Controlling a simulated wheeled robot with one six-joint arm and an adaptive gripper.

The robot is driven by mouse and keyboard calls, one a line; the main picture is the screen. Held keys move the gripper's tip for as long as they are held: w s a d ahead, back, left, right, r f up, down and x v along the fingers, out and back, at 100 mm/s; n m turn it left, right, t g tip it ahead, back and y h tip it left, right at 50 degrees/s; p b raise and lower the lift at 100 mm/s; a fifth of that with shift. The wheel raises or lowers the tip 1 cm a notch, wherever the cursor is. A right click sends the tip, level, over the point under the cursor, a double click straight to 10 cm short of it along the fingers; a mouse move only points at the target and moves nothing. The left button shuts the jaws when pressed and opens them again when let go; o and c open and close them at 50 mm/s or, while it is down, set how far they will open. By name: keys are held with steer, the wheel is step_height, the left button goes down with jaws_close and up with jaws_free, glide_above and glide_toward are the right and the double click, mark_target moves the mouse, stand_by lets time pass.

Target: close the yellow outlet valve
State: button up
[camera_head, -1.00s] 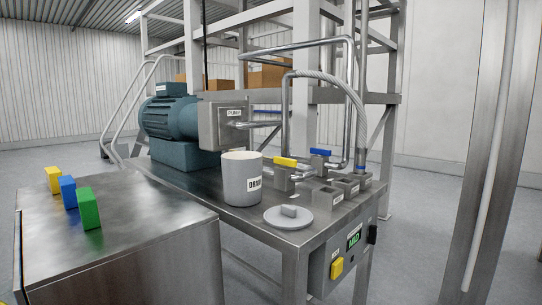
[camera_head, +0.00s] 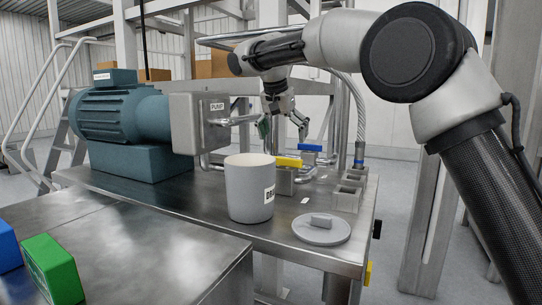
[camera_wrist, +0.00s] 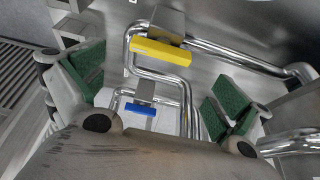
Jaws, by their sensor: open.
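The yellow outlet valve handle (camera_head: 288,162) sits on a grey valve block (camera_head: 285,182) on the steel table, just right of the drain cup. In the wrist view the yellow handle (camera_wrist: 161,51) lies lengthwise across the upper middle, above a bent steel pipe. A blue valve handle (camera_head: 310,148) is close behind it, and it also shows in the wrist view (camera_wrist: 140,108). My gripper (camera_head: 284,133) is open and empty, pointing down above the two valves. Its green finger pads (camera_wrist: 160,92) are spread wide, with nothing between them touched.
The grey drain cup (camera_head: 248,190) stands left of the yellow valve. A round lid (camera_head: 321,229) lies in front, and small grey square holders (camera_head: 347,195) stand to the right. The blue pump (camera_head: 125,125) fills the left back. Steel pipes (camera_wrist: 230,58) run around the valves.

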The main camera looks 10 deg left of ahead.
mark_target(287, 162)
steer(key=x, duration=0.7)
steer(key=shift+w+a+f, duration=0.1)
steer(key=shift+f, duration=0.25)
steer(key=c, duration=0.8)
